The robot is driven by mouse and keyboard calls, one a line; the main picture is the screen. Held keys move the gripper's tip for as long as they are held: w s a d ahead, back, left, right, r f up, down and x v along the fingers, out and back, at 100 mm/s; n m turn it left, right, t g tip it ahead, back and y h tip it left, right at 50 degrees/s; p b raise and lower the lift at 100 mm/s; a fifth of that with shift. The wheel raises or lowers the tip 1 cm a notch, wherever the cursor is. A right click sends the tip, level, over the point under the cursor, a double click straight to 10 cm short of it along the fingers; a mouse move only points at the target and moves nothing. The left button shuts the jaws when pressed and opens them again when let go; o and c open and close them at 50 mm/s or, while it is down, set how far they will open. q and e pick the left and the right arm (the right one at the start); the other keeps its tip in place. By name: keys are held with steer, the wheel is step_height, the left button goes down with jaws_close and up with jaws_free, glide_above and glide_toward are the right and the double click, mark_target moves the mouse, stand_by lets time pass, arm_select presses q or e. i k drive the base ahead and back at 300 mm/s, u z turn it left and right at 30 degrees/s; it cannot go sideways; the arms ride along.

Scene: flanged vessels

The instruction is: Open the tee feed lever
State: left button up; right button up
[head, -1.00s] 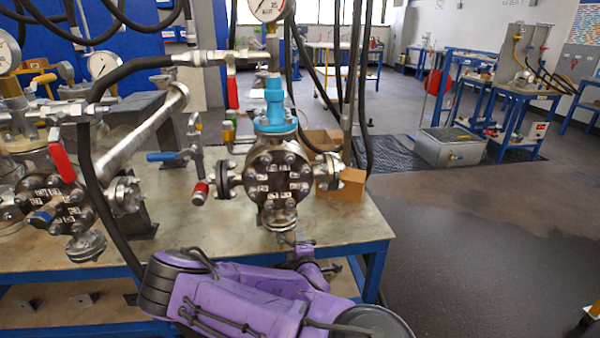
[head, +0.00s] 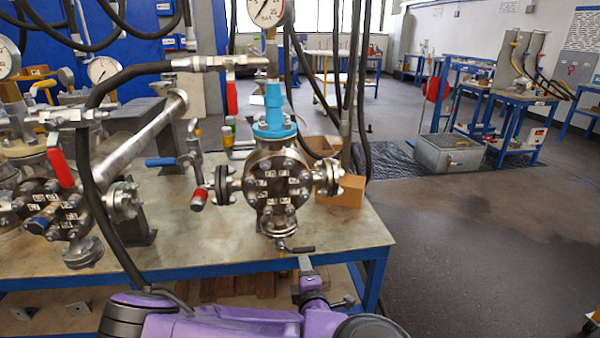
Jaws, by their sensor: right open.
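Several valve levers show, and no readable label tells which is the tee feed lever. A red lever (head: 232,98) hangs down from the fitting above the blue-topped flanged vessel (head: 277,180). A blue lever (head: 160,162) points left on the pipework left of the vessel. A larger red lever (head: 61,167) hangs at the far left. A small black lever (head: 302,249) lies roughly level under the vessel's bottom flange. My right gripper (head: 306,264) is just below this black lever, seemingly apart from it and empty. My left gripper is out of view.
A blue-framed bench (head: 355,240) carries the vessels. A black hose (head: 92,190) loops down at the left, and more hoses hang behind the vessel. A cardboard box (head: 346,191) stands right of the vessel. The floor right of the bench is clear.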

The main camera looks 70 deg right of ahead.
mark_target(231, 95)
steer(key=z, duration=1.75)
